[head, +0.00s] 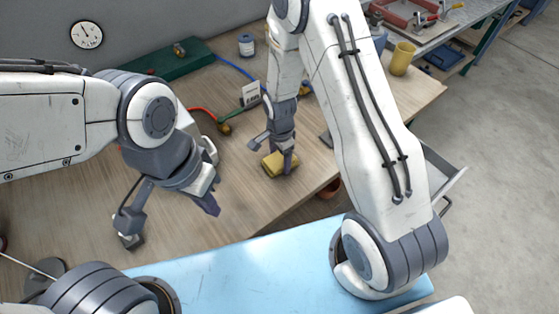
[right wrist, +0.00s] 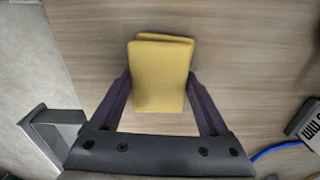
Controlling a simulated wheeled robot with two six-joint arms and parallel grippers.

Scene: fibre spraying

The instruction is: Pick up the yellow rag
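The yellow rag (head: 279,164) is a folded block lying on the wooden table, near its front edge. My right gripper (head: 283,162) is down at the rag, pointing at the table. In the right wrist view the rag (right wrist: 160,78) lies between the two dark fingers of my right gripper (right wrist: 160,85), one along each side. The fingers are spread about the rag's width, with little or no gap; firm contact is not clear.
A yellow cup (head: 402,58) is at the back right. A metal drawer (head: 440,180) juts out at right.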

